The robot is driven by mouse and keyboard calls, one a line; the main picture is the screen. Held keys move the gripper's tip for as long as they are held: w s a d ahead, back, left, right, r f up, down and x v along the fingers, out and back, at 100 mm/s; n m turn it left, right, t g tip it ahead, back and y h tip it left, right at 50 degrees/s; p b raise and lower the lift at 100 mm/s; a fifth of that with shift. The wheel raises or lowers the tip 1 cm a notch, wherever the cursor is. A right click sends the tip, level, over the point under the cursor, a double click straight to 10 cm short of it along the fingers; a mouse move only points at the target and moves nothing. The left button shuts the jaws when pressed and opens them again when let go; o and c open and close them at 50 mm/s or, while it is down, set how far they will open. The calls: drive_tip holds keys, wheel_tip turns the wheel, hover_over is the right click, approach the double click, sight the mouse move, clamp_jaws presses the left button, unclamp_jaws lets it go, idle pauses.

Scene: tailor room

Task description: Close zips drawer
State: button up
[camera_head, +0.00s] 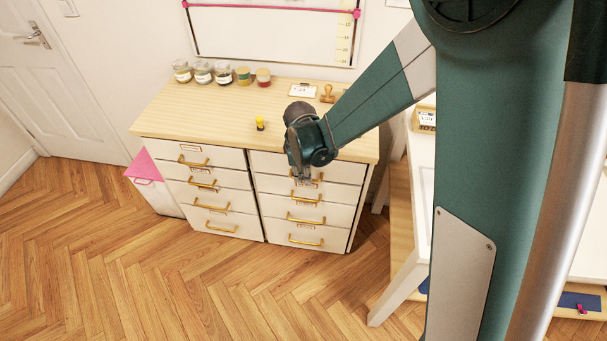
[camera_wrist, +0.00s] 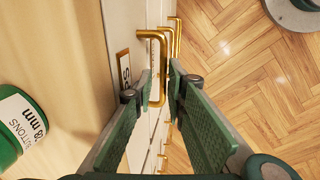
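The cabinet (camera_head: 210,137) has white drawers in two columns with gold handles. In the wrist view a label (camera_wrist: 123,70) ending in "PS" marks a white drawer front (camera_wrist: 120,22) just under the wooden top. This appears to be the zips drawer, the top right drawer (camera_head: 343,169) in the head view. Its gold handle (camera_wrist: 162,62) passes between my fingertips. My gripper (camera_wrist: 163,72) is open, its green-padded fingers apart around the handle; contact cannot be told. In the head view my gripper (camera_head: 303,181) is in front of the right column and partly hides it. How far the drawer stands out is unclear.
Several jars (camera_head: 202,72) stand at the back of the cabinet top, with a stamp (camera_head: 327,93) and a small yellow object (camera_head: 260,123). A white table (camera_head: 399,285) stands close at right. A pink-topped bin (camera_head: 146,168) is at left. The wooden floor (camera_head: 200,290) in front is clear.

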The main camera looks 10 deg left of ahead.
idle(0.3)
drive_tip(key=s+p, duration=0.1)
drive_tip(key=s, duration=2.9)
drive_tip(key=shift+p, duration=0.35)
drive_tip(key=shift+r, duration=0.1)
wheel_tip(320, 180, up, 9)
drive_tip(key=s+p, duration=0.1)
drive_tip(key=p, duration=0.5)
drive_tip(key=shift+s+f, duration=0.2)
drive_tip(key=shift+s, duration=0.15)
idle(0.7)
